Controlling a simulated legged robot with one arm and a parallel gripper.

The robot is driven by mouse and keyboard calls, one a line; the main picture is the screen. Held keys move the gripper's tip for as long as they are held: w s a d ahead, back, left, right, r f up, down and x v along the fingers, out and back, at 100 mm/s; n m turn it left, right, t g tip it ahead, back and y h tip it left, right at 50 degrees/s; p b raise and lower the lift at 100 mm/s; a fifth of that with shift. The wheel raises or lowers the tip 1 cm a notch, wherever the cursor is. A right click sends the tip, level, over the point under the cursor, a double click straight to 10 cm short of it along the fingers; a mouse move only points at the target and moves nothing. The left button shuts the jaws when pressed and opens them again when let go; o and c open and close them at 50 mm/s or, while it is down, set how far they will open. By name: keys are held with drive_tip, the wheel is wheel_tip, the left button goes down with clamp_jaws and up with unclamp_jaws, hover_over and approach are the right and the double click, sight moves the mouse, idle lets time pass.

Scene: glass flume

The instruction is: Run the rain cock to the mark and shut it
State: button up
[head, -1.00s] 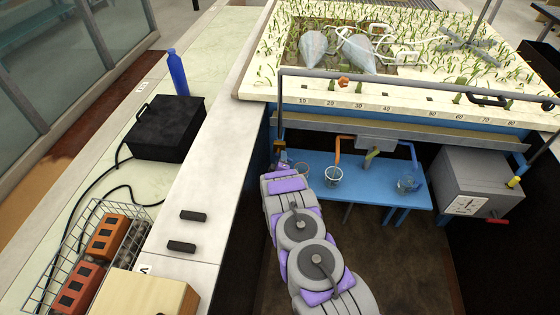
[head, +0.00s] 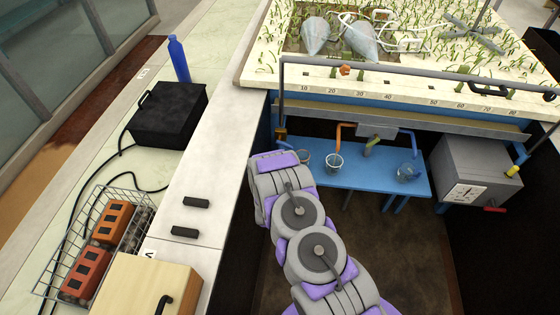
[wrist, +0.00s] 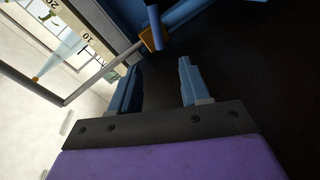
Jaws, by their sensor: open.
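A grey pipe (head: 420,70) runs along the front of the flume bed and turns down at its left end. A brass cock (head: 281,135) sits on the lower end of that drop. In the wrist view the brass cock (wrist: 150,40) has a blue lever and lies just beyond my fingertips, apart from them. My gripper (wrist: 159,66) is open and empty. In the head view my wrist hides it. A small beaker (head: 304,158) stands below the cock, partly covered by my arm. Any mark on it is too small to tell.
A blue bench (head: 350,178) carries more glass beakers (head: 334,163) under orange and blue spouts. A grey box with a dial (head: 478,172) stands right. An orange knob (head: 345,70) sits on the pipe. The left counter holds a black case (head: 168,115) and a wire basket (head: 140,215).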

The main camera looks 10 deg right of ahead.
drive_tip(key=shift+v, duration=1.75)
idle(6.2)
